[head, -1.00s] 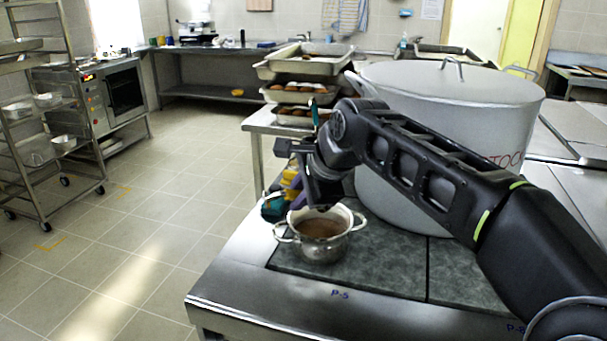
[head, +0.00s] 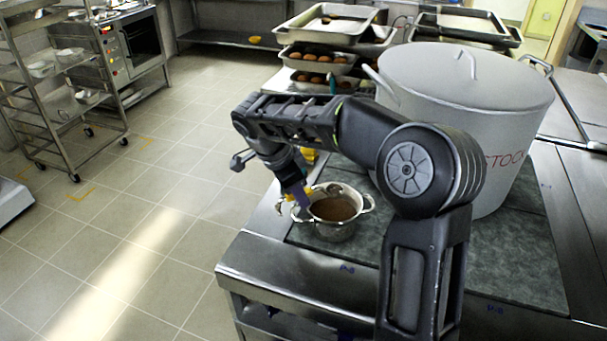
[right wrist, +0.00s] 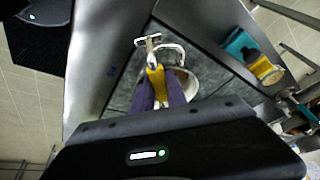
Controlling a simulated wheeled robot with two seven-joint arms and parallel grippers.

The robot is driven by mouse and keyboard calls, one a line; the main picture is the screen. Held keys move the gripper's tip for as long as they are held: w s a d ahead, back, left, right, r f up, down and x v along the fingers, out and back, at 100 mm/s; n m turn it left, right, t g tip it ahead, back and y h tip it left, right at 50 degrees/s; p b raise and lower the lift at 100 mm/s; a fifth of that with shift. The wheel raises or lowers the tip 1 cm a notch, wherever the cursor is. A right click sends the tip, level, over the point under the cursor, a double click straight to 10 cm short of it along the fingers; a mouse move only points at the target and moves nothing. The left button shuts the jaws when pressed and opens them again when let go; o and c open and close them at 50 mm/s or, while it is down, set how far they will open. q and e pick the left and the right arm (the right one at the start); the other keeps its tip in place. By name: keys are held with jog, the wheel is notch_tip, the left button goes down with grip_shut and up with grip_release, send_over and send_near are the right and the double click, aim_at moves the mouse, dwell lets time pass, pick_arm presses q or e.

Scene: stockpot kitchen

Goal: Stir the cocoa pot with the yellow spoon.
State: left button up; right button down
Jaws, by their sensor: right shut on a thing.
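The cocoa pot (head: 333,230) is a small two-handled metal pot with brown liquid inside, on the grey stove top. It also shows partly in the right wrist view (right wrist: 191,86), behind my fingers. My right gripper (head: 298,198) is at the pot's left rim, its purple fingers pointing down. In the right wrist view the fingers (right wrist: 159,90) are shut on the yellow spoon (right wrist: 156,77). A little of its yellow (head: 305,201) shows in the head view. I cannot tell whether the spoon's lower end is in the cocoa. My left gripper is not in view.
A large lidded stockpot (head: 480,115) stands right behind the small pot. Teal and yellow items (right wrist: 245,52) lie beside the stove. Trays of brown food (head: 318,57) stand behind. The floor at left is clear up to a rack (head: 60,110).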

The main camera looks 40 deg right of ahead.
jog(key=shift+w+r+g, duration=0.15)
jog(key=shift+r+g, duration=0.15)
jog(key=shift+r, duration=0.1)
jog(key=shift+r+p, duration=0.85)
jog(key=shift+r, duration=0.65)
jog(key=shift+a+f, duration=0.1)
